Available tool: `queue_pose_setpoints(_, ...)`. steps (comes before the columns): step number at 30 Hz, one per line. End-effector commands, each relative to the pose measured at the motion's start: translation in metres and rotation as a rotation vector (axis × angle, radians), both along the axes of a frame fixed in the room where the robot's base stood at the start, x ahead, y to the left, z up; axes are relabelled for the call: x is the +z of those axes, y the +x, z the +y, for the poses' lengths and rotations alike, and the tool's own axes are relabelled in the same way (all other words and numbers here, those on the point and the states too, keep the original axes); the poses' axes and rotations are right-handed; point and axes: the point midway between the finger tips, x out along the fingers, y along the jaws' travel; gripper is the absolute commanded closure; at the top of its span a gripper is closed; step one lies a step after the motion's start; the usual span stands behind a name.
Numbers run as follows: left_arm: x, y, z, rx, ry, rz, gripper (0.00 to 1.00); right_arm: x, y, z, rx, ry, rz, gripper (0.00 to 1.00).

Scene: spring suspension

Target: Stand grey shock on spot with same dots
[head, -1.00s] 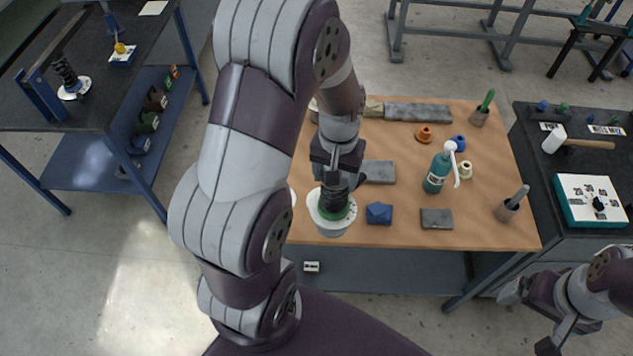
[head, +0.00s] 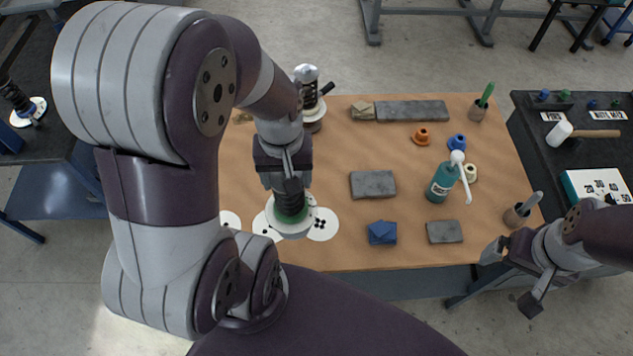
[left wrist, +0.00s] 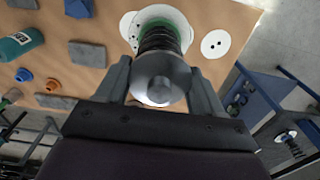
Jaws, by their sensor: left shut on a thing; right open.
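My left gripper (head: 288,183) is shut on a shock with a dark coil, a green lower part and a round white base (head: 292,228). In the left wrist view its silver-grey cap (left wrist: 160,78) is between the fingers. The shock is upright over the white dotted spots near the table's front-left edge; I cannot tell whether its base touches. One spot (head: 322,225) shows several black dots to its right. Other spots, left (head: 230,219) and partly covered (head: 262,226), lie beside it. Dots on the base are not readable. My right gripper (head: 511,277) is open and empty at lower right.
Another shock with a silver top (head: 307,75) stands behind my left gripper. A blue block (head: 382,233), grey slabs (head: 373,184) and a teal bottle (head: 443,183) stand to the right. A further shock (head: 18,103) stands on the left bench.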

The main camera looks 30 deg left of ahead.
Motion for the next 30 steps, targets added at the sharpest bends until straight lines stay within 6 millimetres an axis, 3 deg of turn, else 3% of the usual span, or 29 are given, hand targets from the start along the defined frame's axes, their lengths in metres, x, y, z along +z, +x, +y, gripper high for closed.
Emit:
queue_pose_setpoints(6, -0.024, 0.042, -0.014, -0.004, -0.001, 0.001, 1.0, 0.002, 0.0, 0.0, 0.0, 0.0, 0.0, 0.02)
queue_pose_setpoints(12, -0.041, 0.068, -0.022, -0.003, 0.001, -0.001, 1.0, 0.006, 0.0, 0.0, 0.0, 0.0, 0.0, 0.02)
queue_pose_setpoints(16, -0.048, 0.073, -0.023, -0.001, 0.0, 0.0, 1.0, 0.008, 0.0, 0.0, 0.0, 0.0, 0.0, 0.02)
queue_pose_setpoints(24, -0.084, 0.073, -0.023, -0.001, 0.0, 0.0, 1.0, 0.015, 0.0, 0.0, 0.0, 0.0, 0.0, 0.02)
queue_pose_setpoints(30, -0.085, 0.073, -0.023, -0.001, 0.001, -0.003, 1.0, 0.014, 0.0, 0.0, 0.0, 0.0, 0.0, 0.02)
